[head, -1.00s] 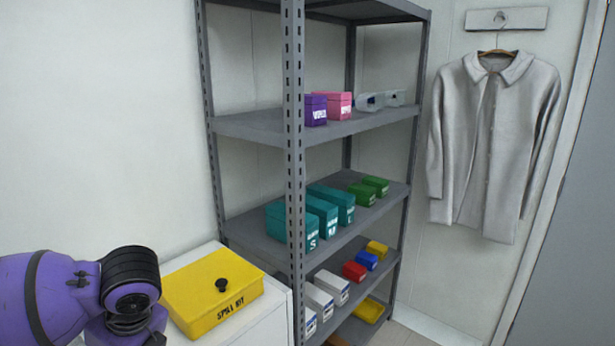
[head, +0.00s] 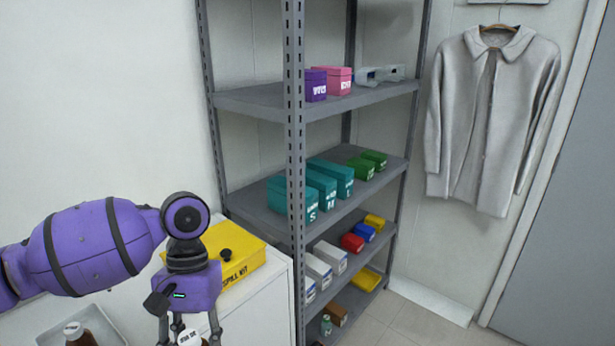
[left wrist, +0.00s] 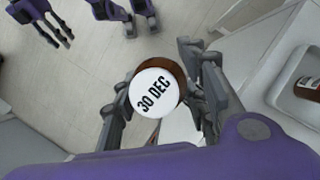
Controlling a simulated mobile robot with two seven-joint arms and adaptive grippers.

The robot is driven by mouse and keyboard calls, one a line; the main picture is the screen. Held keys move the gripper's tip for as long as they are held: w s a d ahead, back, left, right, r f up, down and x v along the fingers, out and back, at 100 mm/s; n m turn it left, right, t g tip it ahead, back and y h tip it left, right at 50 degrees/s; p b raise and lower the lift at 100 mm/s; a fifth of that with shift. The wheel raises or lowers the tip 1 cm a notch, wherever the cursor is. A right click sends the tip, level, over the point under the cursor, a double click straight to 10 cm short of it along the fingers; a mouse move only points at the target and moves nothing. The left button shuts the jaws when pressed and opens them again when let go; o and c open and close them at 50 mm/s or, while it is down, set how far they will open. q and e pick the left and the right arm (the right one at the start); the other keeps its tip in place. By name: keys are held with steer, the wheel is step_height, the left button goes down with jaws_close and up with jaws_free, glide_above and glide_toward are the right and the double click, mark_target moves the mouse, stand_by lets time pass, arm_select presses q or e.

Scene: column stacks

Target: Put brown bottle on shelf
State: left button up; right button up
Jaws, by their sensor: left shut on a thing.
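My left gripper (head: 190,334) is at the bottom of the head view, in front of the white cabinet. It is shut on a brown bottle (left wrist: 178,72) with a white cap marked "30 DEC" in the left wrist view. Its fingers lie on both sides of the bottle; the bottle's lower body is hidden. In the head view only the bottle's white cap (head: 189,339) shows. The grey metal shelf (head: 248,98) stands to the right of the gripper, with several levels. Purple parts of mine show at the top of the left wrist view; I cannot clearly make out my right gripper there.
A yellow spill kit box (head: 245,262) sits on the white cabinet (head: 262,308). A tray (head: 50,338) at lower left holds another brown bottle (head: 82,337). The shelf bears teal boxes (head: 330,178), green boxes (head: 366,165) and others. A grey shelf post (head: 293,170) stands in front.

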arm_select(q)
steer(key=shift+w+d+r, duration=0.2)
steer(key=shift+d+r, duration=0.05)
steer(key=shift+d, duration=0.2)
steer(key=shift+w+d+r, duration=0.15)
steer(key=shift+d+r, duration=0.1)
steer(key=shift+d, duration=0.15)
steer(key=shift+w+d+r, duration=0.25)
steer(key=shift+r, duration=0.05)
steer(key=shift+a, duration=0.1)
steer(key=shift+s+f, duration=0.1)
steer(key=shift+s, duration=0.05)
